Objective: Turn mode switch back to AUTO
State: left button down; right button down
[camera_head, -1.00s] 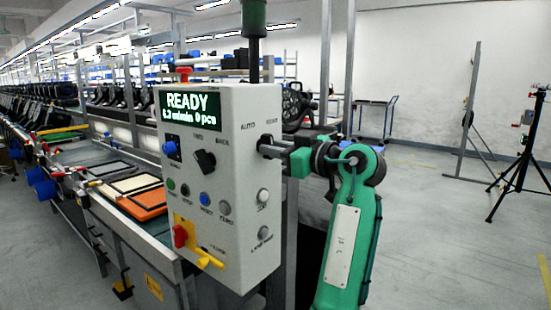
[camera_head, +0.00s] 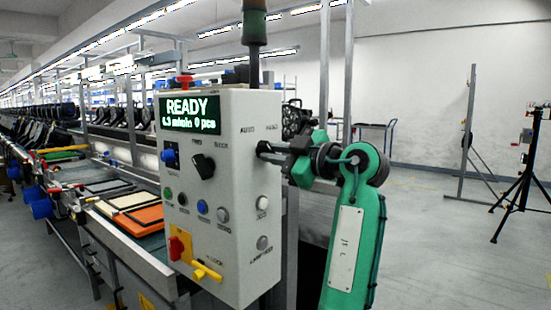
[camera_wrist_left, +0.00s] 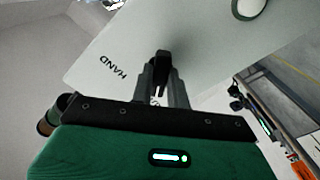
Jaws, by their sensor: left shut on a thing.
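The grey control box (camera_head: 222,250) stands at the centre of the head view. Its right side carries the black mode switch, with the labels AUTO (camera_head: 247,130) and HAND (camera_head: 271,129) above it. My left gripper (camera_head: 262,148) is at that side, its fingers shut on the switch. In the left wrist view the dark switch knob (camera_wrist_left: 162,60) sits between the fingertips (camera_wrist_left: 160,72). The HAND label (camera_wrist_left: 113,69) shows left of them; another label is mostly hidden by the fingers. The exact pointing of the knob is hard to tell. My right gripper is not in view.
The box front has a READY display (camera_head: 190,110), a black rotary knob (camera_head: 203,166), several buttons and a yellow handle (camera_head: 206,272). A signal post (camera_head: 254,50) rises above it. A conveyor with trays (camera_head: 140,216) runs left. Open floor and a tripod (camera_head: 522,170) lie right.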

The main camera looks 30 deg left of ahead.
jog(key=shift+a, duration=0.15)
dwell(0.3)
pick_arm(q)
jog(key=c, duration=1.4)
grip_release()
jog(key=shift+o, duration=0.2)
jog(key=s+d, duration=0.1)
jog(key=d, duration=1.2)
jog(key=shift+d+p, duration=0.3)
jog(key=shift+d, duration=0.1)
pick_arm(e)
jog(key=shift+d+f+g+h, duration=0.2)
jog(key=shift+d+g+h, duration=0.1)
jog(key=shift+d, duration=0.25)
pick_arm(q)
jog(key=shift+f, duration=0.1)
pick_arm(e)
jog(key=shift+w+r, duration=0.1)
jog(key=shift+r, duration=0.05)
